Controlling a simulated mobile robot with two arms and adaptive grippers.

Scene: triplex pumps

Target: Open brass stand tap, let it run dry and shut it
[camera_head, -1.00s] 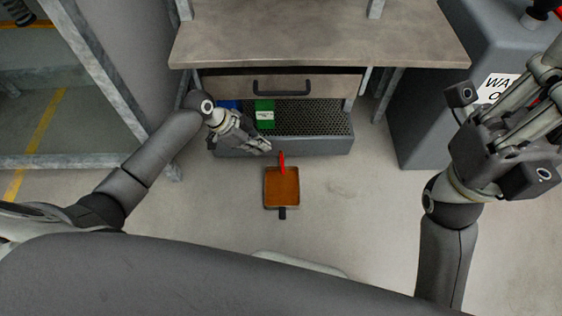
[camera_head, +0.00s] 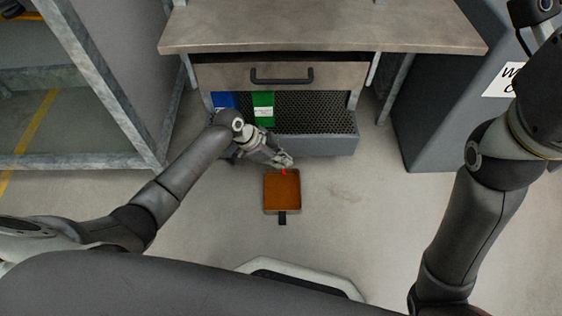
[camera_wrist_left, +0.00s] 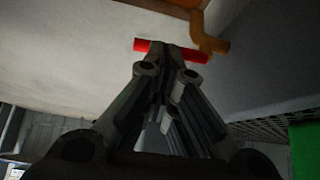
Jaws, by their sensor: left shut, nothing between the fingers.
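In the left wrist view a brass tap (camera_wrist_left: 207,32) comes down from the top edge. A red lever handle (camera_wrist_left: 190,52) lies crosswise beside its end. My left gripper (camera_wrist_left: 172,48) is shut and empty, its tips overlapping the middle of the lever; I cannot tell whether they touch it. In the head view the left gripper (camera_head: 288,162) covers most of the red lever (camera_head: 283,171), of which a small red bit shows. Below is a square tray (camera_head: 282,194) with an orange-brown inside and a dark handle. No running liquid can be made out.
A workbench (camera_head: 330,35) with a drawer and a mesh lower shelf (camera_head: 320,115) stands behind. A green box (camera_head: 263,108) and a blue box (camera_head: 224,101) are on the shelf. A grey cabinet (camera_head: 430,110) stands right. The floor around the tray is clear.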

